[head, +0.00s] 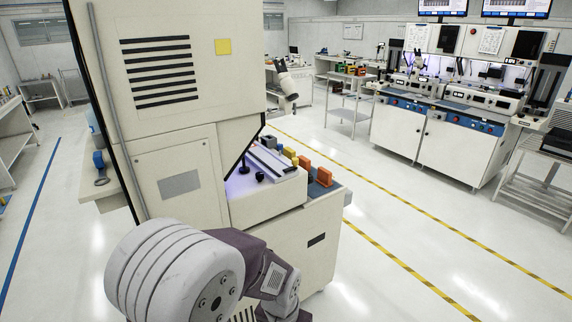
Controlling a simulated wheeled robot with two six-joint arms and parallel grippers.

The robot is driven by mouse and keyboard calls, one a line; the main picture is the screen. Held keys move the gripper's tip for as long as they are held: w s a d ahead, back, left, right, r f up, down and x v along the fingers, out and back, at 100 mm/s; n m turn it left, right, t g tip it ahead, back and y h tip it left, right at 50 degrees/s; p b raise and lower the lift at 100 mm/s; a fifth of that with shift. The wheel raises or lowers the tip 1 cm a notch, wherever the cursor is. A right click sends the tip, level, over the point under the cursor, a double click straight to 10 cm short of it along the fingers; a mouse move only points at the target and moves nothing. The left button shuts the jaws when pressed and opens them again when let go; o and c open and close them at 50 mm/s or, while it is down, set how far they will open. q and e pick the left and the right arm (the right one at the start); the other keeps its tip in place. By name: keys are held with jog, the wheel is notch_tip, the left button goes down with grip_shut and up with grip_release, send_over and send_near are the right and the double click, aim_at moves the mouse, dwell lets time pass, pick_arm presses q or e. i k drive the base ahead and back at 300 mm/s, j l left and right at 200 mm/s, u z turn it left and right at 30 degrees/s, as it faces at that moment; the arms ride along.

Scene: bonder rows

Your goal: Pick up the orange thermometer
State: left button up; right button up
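No thing in view is clearly a thermometer. A small orange item (324,177) stands on the blue-topped ledge at the right side of the near machine. A second, smaller orange item (304,163) is just behind it, beside yellow ones. They are too small to tell what they are. One of my arms reaches in at the bottom, in front of the machine's lower cabinet, and its far end runs out of the frame. Neither of my grippers shows.
The tall cream machine (180,150) stands close in front and blocks the left middle. Clear floor lies to its right, with yellow-black tape lines (400,255). White bonder cabinets (440,140) and a small cart (348,112) stand farther back. A blue line (35,200) marks the left floor.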

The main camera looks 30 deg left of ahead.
aim_at(304, 162)
jog(key=l+u, duration=0.55)
jog(key=u, duration=0.15)
jog(key=l+u, duration=0.35)
jog(key=i+l+u, duration=0.2)
jog(key=i+j, duration=0.05)
